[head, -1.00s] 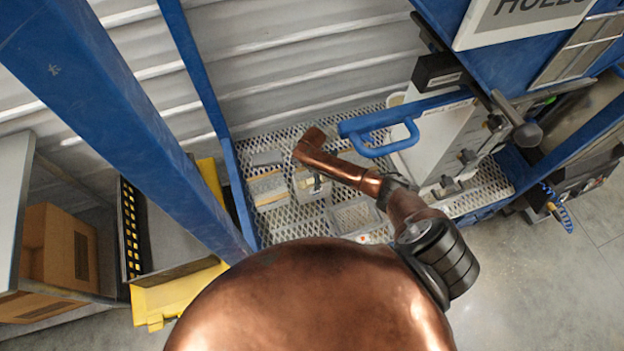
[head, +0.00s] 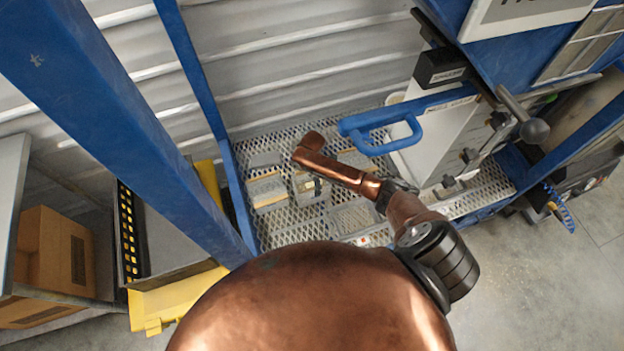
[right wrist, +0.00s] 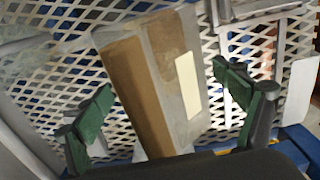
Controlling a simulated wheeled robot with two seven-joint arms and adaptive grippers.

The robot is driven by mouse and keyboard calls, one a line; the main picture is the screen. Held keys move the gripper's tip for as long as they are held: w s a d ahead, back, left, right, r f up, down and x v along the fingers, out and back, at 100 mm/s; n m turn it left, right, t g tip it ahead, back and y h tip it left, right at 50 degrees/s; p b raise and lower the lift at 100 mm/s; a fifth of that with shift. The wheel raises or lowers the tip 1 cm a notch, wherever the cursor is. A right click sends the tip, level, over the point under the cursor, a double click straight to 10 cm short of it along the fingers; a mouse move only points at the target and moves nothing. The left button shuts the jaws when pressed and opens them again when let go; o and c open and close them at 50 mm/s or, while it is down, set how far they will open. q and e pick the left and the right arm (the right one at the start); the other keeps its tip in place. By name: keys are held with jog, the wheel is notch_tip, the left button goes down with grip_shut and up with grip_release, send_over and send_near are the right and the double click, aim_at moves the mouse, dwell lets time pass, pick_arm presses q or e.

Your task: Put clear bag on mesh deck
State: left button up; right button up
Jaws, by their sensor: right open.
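A clear bag (right wrist: 150,85) with brown contents and a white label lies over white mesh in the right wrist view. My right gripper (right wrist: 163,77) is open, with one green-padded finger on each side of this bag. The pads look apart from it. In the head view the right gripper (head: 319,186) is small and partly hidden under my copper arm, beside a bag (head: 303,187) on the mesh deck (head: 285,222). I cannot tell for sure that this is the same bag. My left gripper is not in view.
Several other packs lie on the deck, including a pale-brown one (head: 267,191) on the left and a grey one (head: 355,216) in front. A blue handle (head: 385,135) and white hopper body (head: 440,135) stand right of my arm. A blue post (head: 120,120) stands left.

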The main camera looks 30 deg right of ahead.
notch_tip(320, 180, up, 12)
jog(key=p, duration=1)
jog(key=shift+f+p, duration=0.2)
jog(key=shift+p, duration=0.1)
jog(key=shift+r+p, duration=0.35)
